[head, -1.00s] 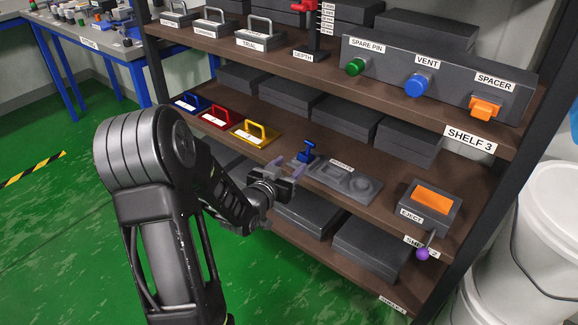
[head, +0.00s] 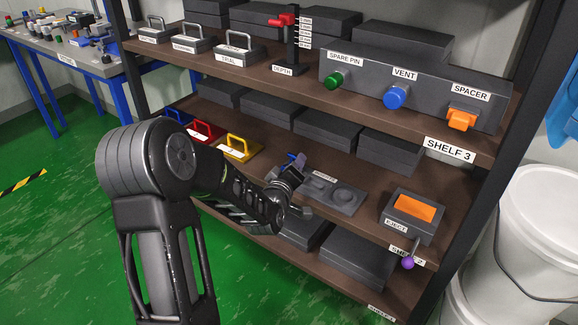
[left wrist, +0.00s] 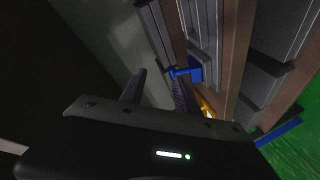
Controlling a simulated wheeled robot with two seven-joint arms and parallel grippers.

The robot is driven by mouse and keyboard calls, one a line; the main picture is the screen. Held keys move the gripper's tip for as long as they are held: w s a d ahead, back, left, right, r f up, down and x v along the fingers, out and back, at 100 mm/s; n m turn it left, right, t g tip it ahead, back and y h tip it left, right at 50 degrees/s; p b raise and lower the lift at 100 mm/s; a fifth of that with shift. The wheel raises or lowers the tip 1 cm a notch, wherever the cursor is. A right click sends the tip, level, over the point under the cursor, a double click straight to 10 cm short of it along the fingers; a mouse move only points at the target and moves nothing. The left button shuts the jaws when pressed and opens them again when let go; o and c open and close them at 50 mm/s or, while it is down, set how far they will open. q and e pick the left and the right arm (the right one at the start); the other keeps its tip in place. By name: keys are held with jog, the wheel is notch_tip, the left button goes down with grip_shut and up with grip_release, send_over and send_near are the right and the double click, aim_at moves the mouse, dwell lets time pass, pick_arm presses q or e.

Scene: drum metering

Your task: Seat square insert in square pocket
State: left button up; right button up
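A blue piece with a handle (head: 295,157) shows only in part behind my left gripper in the head view, on the middle shelf. In the left wrist view the blue piece (left wrist: 194,73) lies beyond the right-hand finger. My left gripper (left wrist: 158,90) has its two dark fingers apart with nothing visible between them. In the head view the left gripper (head: 290,172) is close to the blue piece; contact cannot be told. Right of it is a grey plate with shallow recesses (head: 355,207); their exact shapes are hard to tell. My right gripper is not in view.
Red (head: 200,131) and yellow (head: 240,149) handled plates stand left on the same shelf. A grey box with an orange top (head: 414,208) and a purple-knobbed lever (head: 408,263) is at the right. The shelf above holds a panel of coloured knobs (head: 330,62).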

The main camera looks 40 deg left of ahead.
pick_arm(q)
jog(key=n, duration=0.6)
jog(key=w+n+g+y, duration=0.1)
jog(key=n, duration=0.2)
jog(key=shift+w+f+n, duration=0.1)
jog(key=shift+f+n, duration=0.1)
jog(key=shift+n, duration=0.1)
jog(key=n, duration=0.4)
jog(key=shift+a+f+n+g+y, duration=0.15)
jog(key=shift+f+n+g+y, duration=0.15)
jog(key=shift+n+g, duration=0.1)
jog(key=n, duration=0.3)
jog(key=shift+a+f+n+g, duration=0.2)
jog(key=shift+n+g, duration=0.1)
jog(key=shift+n, duration=0.1)
jog(key=n, duration=0.3)
jog(key=shift+a+f, duration=0.2)
jog(key=shift+f, duration=0.05)
jog(key=n, duration=0.1)
jog(key=n+g, duration=0.1)
jog(key=shift+s+a+f+n+y, duration=0.15)
jog(key=shift+s+f+n+y, duration=0.05)
jog(key=shift+s+n+y, duration=0.15)
jog(key=shift+n, duration=0.85)
